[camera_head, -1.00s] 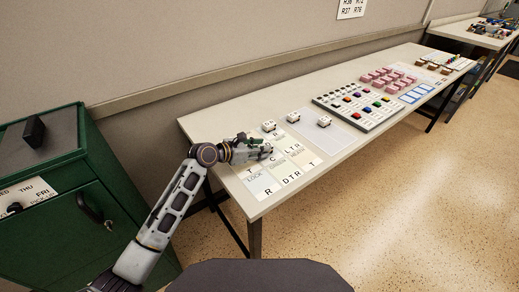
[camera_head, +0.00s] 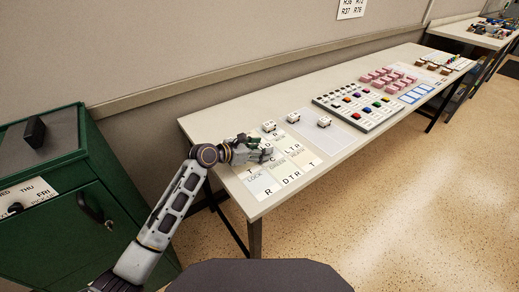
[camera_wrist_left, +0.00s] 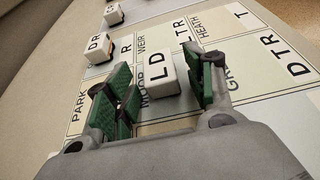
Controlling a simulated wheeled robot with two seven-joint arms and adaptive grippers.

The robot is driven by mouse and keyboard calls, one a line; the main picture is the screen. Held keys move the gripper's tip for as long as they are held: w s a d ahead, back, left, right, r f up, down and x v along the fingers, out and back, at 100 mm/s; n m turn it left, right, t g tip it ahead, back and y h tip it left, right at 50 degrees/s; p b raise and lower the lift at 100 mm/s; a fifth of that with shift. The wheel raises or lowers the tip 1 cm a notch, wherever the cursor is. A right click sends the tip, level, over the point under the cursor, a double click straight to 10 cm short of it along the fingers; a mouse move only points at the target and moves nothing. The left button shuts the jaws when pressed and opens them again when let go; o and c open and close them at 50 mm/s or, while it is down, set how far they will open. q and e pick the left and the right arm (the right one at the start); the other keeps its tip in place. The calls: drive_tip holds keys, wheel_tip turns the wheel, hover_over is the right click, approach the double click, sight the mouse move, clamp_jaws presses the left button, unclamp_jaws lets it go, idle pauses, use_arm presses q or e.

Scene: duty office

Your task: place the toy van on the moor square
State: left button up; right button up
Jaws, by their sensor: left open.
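A small white toy van (camera_wrist_left: 161,72) marked "LD" sits between the fingers of my left gripper (camera_wrist_left: 165,90) in the left wrist view. The fingers are open, with a gap on the van's right side; the left pads are close to it. The van stands over the moor square (camera_wrist_left: 165,108), whose name is partly covered by it. In the head view my left gripper (camera_head: 264,151) is low over the lettered cards on the table, and the van is mostly hidden by the fingers. My right gripper is not in view.
A keyed board (camera_head: 355,105) lies farther along the table (camera_head: 215,120). A green cabinet (camera_head: 75,225) stands at the left.

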sight(261, 148)
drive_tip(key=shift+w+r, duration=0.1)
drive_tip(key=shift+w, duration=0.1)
use_arm(q)
drive_tip(key=shift+r, duration=0.1)
drive_tip(key=shift+a+r, duration=0.1)
drive_tip(key=shift+a, duration=0.05)
drive_tip(key=shift+s+a+r, duration=0.15)
drive_tip(key=shift+s+a, duration=0.1)
drive_tip(key=shift+a, duration=0.05)
drive_tip(key=v, duration=0.3)
drive_tip(key=shift+p, duration=0.35)
drive_tip(key=shift+p+v, duration=0.65)
drive_tip(key=shift+v, duration=3.3)
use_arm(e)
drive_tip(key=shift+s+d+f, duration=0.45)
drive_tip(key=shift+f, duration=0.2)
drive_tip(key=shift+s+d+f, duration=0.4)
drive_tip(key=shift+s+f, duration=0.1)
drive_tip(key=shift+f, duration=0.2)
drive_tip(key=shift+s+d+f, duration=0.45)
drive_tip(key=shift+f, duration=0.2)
